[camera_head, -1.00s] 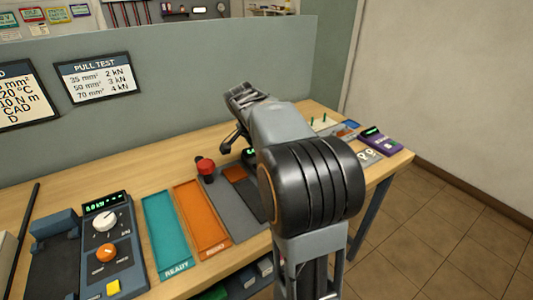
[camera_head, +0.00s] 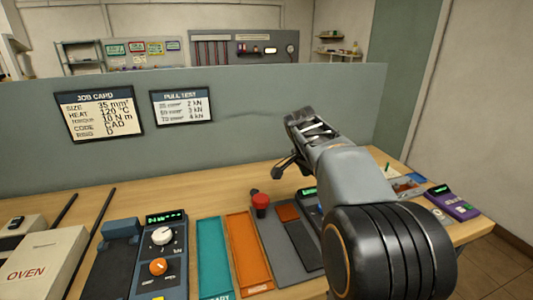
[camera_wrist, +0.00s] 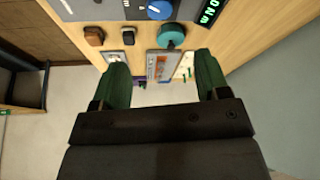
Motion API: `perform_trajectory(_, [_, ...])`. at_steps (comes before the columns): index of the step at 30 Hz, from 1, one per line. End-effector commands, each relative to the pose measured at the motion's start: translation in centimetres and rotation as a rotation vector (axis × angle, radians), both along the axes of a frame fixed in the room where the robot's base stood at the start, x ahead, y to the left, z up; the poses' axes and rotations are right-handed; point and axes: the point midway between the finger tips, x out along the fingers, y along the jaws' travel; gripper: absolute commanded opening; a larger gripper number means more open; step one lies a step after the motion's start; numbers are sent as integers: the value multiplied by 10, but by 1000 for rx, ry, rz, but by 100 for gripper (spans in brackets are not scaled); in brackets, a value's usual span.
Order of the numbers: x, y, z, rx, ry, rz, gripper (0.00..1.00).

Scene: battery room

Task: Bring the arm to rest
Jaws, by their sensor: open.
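My gripper shows in the wrist view (camera_wrist: 160,88) with its two dark green fingers wide apart and nothing between them. In the head view my arm rises from the lower right, and its gripper end (camera_head: 290,168) is over the back of the wooden bench (camera_head: 240,185), in front of the grey partition (camera_head: 250,105). The fingertips are partly hidden behind the wrist in the head view.
On the bench are an oven (camera_head: 40,265), a blue device with dials (camera_head: 160,260), a teal tray (camera_head: 214,255), an orange tray (camera_head: 247,250), a red button (camera_head: 260,202) and a purple device (camera_head: 452,202). Tiled floor (camera_head: 500,265) lies open at right.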

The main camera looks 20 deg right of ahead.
Motion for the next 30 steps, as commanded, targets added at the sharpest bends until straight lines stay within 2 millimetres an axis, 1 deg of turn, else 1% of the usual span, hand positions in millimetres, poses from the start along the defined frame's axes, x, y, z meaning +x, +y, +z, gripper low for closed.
perform_trajectory(4, [0, 0, 0, -2, 9, 24, 69])
perform_trajectory(7, [4, 1, -2, -8, 28, 134, 69])
perform_trajectory(8, [5, 2, -7, -4, 44, 187, 69])
perform_trajectory(9, [4, 6, -20, 10, 77, 274, 69])
perform_trajectory(11, [-4, 17, -38, 36, 120, 426, 69])
perform_trajectory(13, [-21, 41, -47, 63, 153, 638, 69])
perform_trajectory(15, [-42, 68, -50, 78, 163, 837, 69])
perform_trajectory(17, [-62, 90, -52, 85, 163, 984, 69])
perform_trajectory(18, [-75, 104, -52, 86, 158, 1068, 69])
perform_trajectory(21, [-108, 133, -52, 86, 139, 1233, 69])
perform_trajectory(25, [-141, 157, -49, 88, 108, 1322, 69])
perform_trajectory(27, [-151, 164, -43, 86, 94, 1341, 69])
perform_trajectory(30, [-155, 170, -31, 64, 71, 1364, 69])
